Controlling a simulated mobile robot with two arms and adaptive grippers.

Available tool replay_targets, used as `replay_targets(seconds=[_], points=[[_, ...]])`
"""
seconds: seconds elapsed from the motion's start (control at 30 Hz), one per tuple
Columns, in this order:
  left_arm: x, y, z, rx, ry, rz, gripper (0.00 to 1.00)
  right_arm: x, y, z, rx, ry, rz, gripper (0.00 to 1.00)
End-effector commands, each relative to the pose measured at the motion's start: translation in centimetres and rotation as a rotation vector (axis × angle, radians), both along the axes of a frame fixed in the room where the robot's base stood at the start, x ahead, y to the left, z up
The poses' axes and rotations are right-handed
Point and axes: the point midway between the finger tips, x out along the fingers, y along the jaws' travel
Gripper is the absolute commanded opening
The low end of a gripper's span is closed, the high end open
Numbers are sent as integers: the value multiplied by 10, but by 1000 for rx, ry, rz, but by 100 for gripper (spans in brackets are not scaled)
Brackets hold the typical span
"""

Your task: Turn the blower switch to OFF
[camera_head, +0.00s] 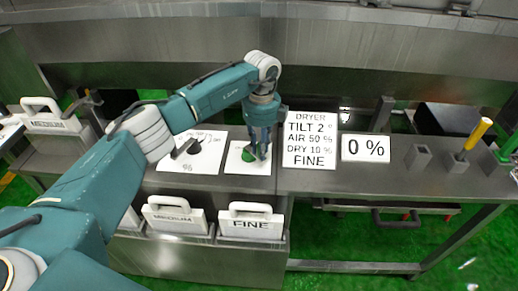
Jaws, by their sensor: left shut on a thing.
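A white panel (236,165) lies on the grey counter, with a green knob (248,154) on it that I take for the blower switch. My left gripper (258,153) points straight down over this panel. Its fingers are shut on the green knob and hide part of it. Any lettering on the panel is too small or covered, so I cannot tell which position the switch points to. My right gripper is not in view.
A white plate with a dark lever (187,147) is to the left. A sign (310,139) reads DRYER, TILT 2°, AIR 50 %, DRY 10 %, FINE; another (365,148) reads 0 %. Handled MEDIUM (178,223) and FINE (251,225) boxes stand below. A yellow-handled tool (479,133) stands right.

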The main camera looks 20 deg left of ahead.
Motion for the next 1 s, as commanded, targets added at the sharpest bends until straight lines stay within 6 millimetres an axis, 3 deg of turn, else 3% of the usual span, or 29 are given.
replay_targets(seconds=[0.43, 0.47, 0.57, 0.87, 1.0], points=[[4, -1, 4, -4, -13, 10, 0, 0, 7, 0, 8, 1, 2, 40], [4, -1, 4, -4, -13, 10, 23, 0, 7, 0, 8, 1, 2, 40], [4, -1, 4, -3, -12, 10, 40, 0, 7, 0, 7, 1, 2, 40], [2, 0, 3, -1, -5, 10, 40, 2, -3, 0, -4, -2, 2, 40], [3, 0, 17, -2, -8, 10, 40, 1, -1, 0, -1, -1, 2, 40]])
